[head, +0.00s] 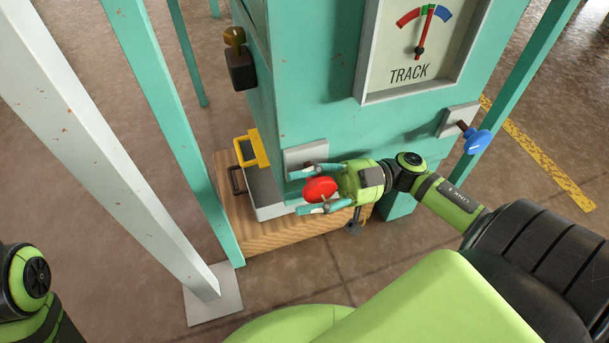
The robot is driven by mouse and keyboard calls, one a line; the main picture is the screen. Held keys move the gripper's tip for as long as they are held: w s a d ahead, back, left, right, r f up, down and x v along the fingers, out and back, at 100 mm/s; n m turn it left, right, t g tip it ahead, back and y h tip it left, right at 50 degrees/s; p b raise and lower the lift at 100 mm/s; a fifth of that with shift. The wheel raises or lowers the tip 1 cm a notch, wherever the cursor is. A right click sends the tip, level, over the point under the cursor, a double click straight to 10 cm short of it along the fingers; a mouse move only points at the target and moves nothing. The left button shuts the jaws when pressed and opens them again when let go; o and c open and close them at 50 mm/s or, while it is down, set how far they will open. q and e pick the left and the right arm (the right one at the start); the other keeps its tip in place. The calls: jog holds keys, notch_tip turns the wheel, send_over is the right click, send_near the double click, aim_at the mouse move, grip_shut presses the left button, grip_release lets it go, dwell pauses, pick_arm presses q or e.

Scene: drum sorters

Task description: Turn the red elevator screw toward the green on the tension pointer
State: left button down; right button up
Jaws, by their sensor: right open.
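The red screw knob (320,189) sits low on the front of the teal machine, near a pale plate. My right gripper (299,191) is around it, jaws open, one finger above the knob and one below. I cannot tell whether either finger touches it. The dial marked TRACK (399,85) is above, with red, green and blue bands. Its red pointer (425,30) points up, its tip at the green band near the blue side. No other pointer dial shows. My left arm shows only at the lower left edge; its gripper is out of view.
A blue knob (477,140) sticks out on the right of the machine (318,60). A grey tray with a yellow handle (251,150) stands on a wooden base (285,233) close left of my right gripper. Pale and teal posts (105,150) rise on the left.

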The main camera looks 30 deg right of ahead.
jog(key=shift+d, duration=0.1)
jog(key=v, duration=1.2)
jog(key=shift+s, duration=0.1)
